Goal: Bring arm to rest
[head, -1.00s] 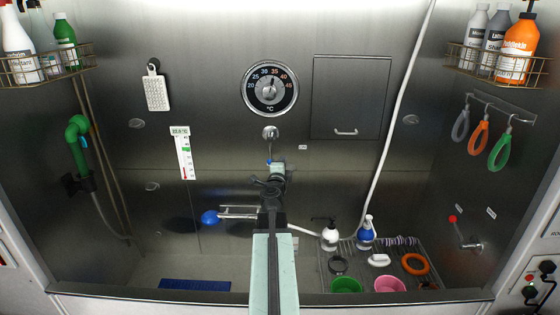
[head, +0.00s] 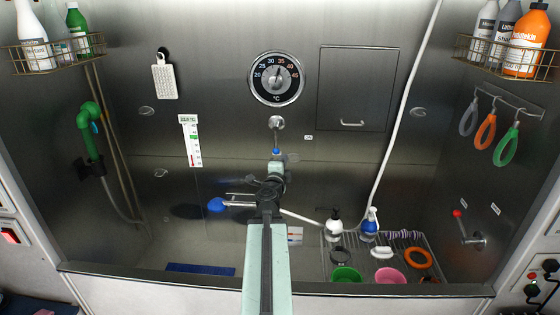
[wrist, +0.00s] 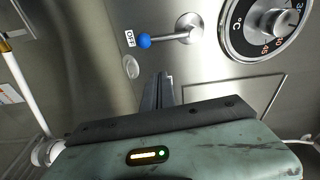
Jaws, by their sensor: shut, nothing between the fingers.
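My gripper (wrist: 161,82) is shut and empty in the wrist view, its narrow fingers pointing toward the steel back wall. In the head view my arm reaches forward at mid-picture, and my gripper (head: 277,165) is seen from behind, its fingertips mostly hidden. A short lever with a blue ball knob (wrist: 145,40) juts from a round wall mount above the fingers in the wrist view. The fingers appear apart from it. An "OFF" label (wrist: 130,38) is beside the knob. In the head view the knob (head: 276,151) hangs just above my gripper.
A temperature dial (head: 277,79) and a hatch (head: 356,89) are on the back wall. A blue-ended fitting (head: 217,204) lies left of my wrist. A wire rack (head: 430,275) with bottles, bowls and rings stands right of my arm. A blue mat (head: 200,268) lies at the front left.

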